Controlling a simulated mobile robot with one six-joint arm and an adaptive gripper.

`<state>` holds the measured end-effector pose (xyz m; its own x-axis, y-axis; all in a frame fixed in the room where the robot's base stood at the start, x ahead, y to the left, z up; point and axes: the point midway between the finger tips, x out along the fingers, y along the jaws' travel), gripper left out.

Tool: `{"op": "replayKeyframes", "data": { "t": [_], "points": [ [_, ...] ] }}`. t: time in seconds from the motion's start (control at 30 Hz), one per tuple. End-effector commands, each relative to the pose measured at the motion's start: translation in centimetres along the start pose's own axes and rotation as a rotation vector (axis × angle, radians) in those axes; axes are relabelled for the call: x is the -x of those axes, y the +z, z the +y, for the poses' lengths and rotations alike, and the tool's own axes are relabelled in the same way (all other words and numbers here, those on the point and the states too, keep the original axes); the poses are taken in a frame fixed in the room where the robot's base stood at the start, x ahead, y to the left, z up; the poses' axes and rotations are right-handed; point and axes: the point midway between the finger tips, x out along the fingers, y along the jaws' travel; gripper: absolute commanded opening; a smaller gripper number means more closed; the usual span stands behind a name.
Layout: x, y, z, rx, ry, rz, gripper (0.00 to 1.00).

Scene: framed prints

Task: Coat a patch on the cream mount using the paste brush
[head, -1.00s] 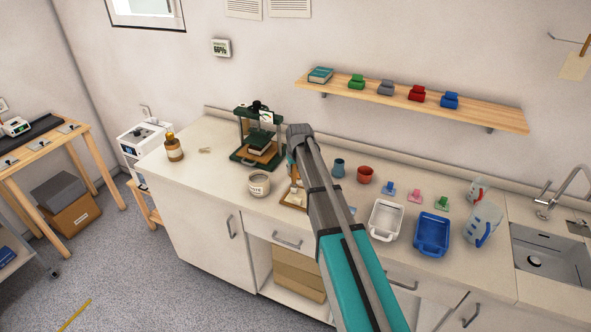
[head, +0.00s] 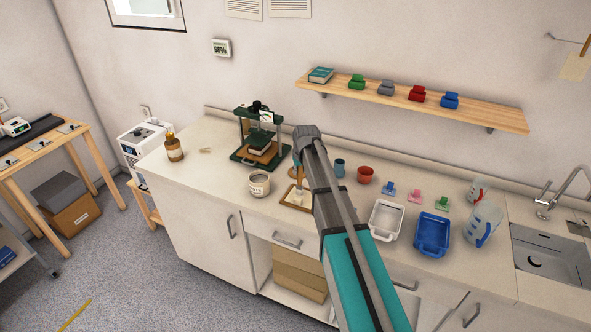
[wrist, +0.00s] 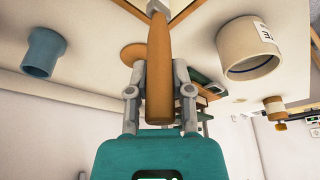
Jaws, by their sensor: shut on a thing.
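The paste brush has a wooden handle (wrist: 159,75) that stands between my gripper's fingers (wrist: 159,90) in the wrist view, with its grey ferrule at the top edge. My gripper is shut on the handle. In the head view, the brush's pale lower end (head: 299,192) is over the cream mount (head: 292,199), which lies in a brown frame on the counter. My forearm covers part of the frame's right side. I cannot tell whether the bristles touch the mount. The paste jar (head: 259,184) stands open to the left of the frame; it also shows in the wrist view (wrist: 250,48).
A green press (head: 261,140) stands behind the jar. A teal cup (head: 339,168) and a terracotta pot (head: 365,175) stand right of my arm. A white tray (head: 387,220) and a blue tray (head: 431,234) lie farther right. A brown bottle (head: 174,148) stands at the left.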

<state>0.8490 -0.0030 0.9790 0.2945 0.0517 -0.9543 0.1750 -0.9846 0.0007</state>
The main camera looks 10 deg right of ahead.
Motion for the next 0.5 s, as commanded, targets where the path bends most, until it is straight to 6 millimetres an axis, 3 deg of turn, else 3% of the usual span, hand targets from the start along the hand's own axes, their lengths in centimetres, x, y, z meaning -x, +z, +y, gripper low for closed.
{"op": "replayKeyframes", "data": {
  "t": [0.5],
  "points": [
    [0.41, 0.99, 1.09, -0.001, -0.001, 0.000, 0.00]
  ]
}}
